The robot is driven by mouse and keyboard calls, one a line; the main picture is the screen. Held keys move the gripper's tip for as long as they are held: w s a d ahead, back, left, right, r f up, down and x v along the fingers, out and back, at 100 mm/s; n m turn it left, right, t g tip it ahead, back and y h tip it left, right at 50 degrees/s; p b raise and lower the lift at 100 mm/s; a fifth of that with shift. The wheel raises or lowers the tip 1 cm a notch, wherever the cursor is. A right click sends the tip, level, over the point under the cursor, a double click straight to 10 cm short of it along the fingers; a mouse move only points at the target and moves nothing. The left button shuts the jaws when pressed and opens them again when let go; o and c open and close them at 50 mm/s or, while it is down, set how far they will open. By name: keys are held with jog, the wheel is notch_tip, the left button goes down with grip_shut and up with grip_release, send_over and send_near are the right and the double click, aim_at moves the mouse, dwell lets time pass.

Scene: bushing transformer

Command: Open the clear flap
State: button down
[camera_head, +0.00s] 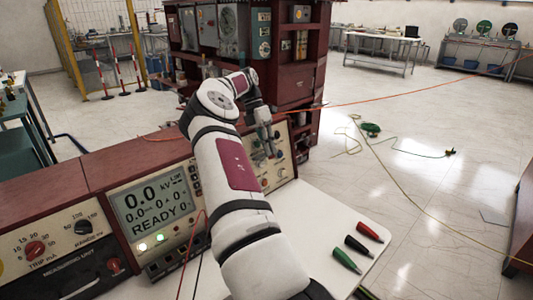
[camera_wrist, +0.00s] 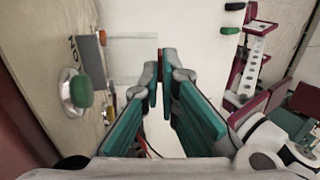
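The clear flap (camera_wrist: 132,52) shows in the wrist view as a faint see-through pane beside the beige panel, near a grey block. Its exact angle is hard to tell. My gripper (camera_wrist: 159,84) has its two teal-padded fingers drawn together, with only a thin gap between the tips. A small dark red bit shows at that gap; I cannot tell what it is. The tips appear at the pane's right edge, but I cannot tell whether they touch it. In the head view my gripper (camera_head: 270,150) is by the right part of the console, and the flap cannot be made out.
A green button (camera_wrist: 82,91) stands out from the panel in the wrist view. The console (camera_head: 150,215) carries a lit READY display. Red, black and green probes (camera_head: 357,245) lie on the white tabletop (camera_head: 325,205). A dark red cabinet (camera_head: 295,85) stands behind.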

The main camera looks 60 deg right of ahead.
jog(key=shift+w+a, duration=0.1)
dwell(0.3)
jog(key=c, duration=1.8)
grip_release()
jog(key=shift+c, duration=0.2)
notch_tip(320, 180, up, 10)
